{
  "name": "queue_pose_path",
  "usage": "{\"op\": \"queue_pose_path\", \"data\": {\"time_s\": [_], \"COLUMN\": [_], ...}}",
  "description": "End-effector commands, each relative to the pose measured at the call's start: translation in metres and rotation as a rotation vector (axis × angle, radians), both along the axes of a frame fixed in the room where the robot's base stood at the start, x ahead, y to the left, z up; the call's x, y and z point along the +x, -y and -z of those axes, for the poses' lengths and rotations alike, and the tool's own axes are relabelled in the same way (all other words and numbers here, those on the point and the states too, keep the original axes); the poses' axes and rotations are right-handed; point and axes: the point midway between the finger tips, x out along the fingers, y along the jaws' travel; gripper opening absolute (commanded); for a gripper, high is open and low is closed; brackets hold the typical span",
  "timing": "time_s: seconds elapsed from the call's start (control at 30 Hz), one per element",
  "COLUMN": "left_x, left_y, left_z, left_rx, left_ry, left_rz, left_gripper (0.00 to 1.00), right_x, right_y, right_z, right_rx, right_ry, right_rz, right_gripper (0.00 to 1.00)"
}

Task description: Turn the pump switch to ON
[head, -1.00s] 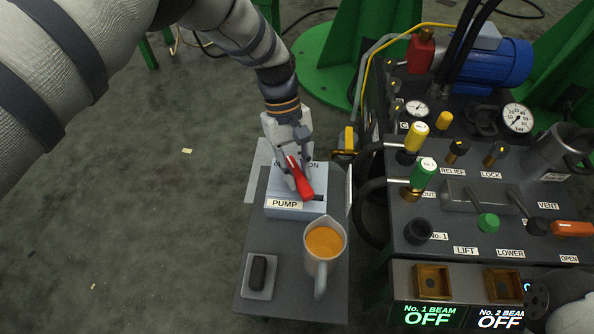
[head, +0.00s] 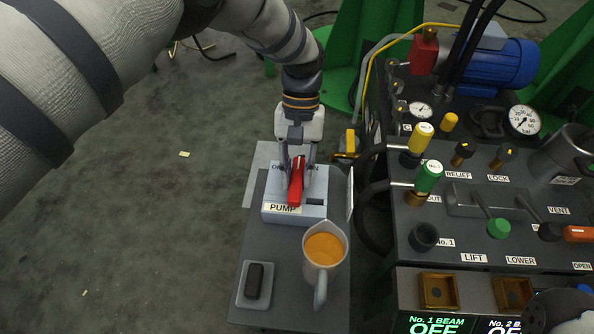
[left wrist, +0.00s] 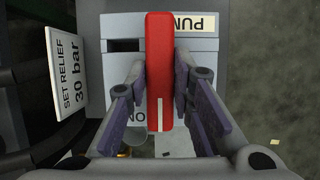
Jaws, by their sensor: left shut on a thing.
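The pump switch is a light grey-blue box (head: 316,211) with a PUMP label (head: 283,208) and a red handle (head: 295,190). The box sits on a small dark side table (head: 285,262). My left gripper (head: 297,165) is shut on the red handle from above. In the left wrist view the red handle (left wrist: 160,60) runs nearly straight between the two fingers (left wrist: 163,98). ON lettering shows beside the handle's lower end there. In the head view the handle points toward the front of the box, and the gripper partly hides the lettering behind. My right gripper is not clearly seen.
A pitcher of orange liquid (head: 324,249) stands just in front of the box. A black item on a grey plate (head: 254,284) lies at the table's front left. The hydraulic panel (head: 455,228) with valves and levers stands close on the right. Open floor lies left.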

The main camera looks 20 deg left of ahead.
Motion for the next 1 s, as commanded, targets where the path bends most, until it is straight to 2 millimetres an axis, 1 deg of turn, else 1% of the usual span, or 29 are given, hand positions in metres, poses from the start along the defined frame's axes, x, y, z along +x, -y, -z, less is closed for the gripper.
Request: {"op": "queue_pose_path", "data": {"time_s": [0.4, 0.43, 0.5, 0.77, 0.83, 0.87, 0.93, 1.0], "left_x": [0.0, 0.0, 0.0, 0.0, 0.002, 0.003, 0.008, 0.016], "left_y": [0.0, 0.0, 0.0, 0.0, 0.0, -0.001, -0.002, -0.004], "left_z": [0.0, 0.0, 0.0, 0.0, -0.003, -0.006, -0.018, -0.036], "left_rx": [0.0, 0.0, 0.001, 0.0, 0.0, 0.0, -0.001, -0.001], "left_ry": [0.001, 0.001, 0.001, 0.0, 0.002, 0.003, 0.004, 0.006], "left_rz": [0.011, 0.011, 0.01, 0.009, 0.007, 0.007, 0.007, 0.006], "left_gripper": [0.0, 0.26, 0.42, 0.42, 0.42, 0.42, 0.42, 0.42], "right_x": [0.0, 0.0, 0.0, 0.0, 0.0, 0.0, 0.0, 0.0], "right_y": [0.0, 0.0, 0.0, 0.0, 0.0, 0.0, 0.0, 0.0], "right_z": [0.0, 0.0, 0.0, 0.0, 0.0, 0.0, 0.0, 0.0], "right_rx": [0.0, 0.0, 0.0, 0.0, -0.001, 0.0, 0.0, 0.0], "right_ry": [0.0, 0.0, 0.0, 0.0, 0.0, 0.0, 0.0, 0.0], "right_rz": [0.0, 0.0, 0.0, 0.0, 0.001, 0.0, 0.0, 0.0], "right_gripper": [0.4, 0.4, 0.4, 0.4, 0.4, 0.4, 0.4, 0.4]}}
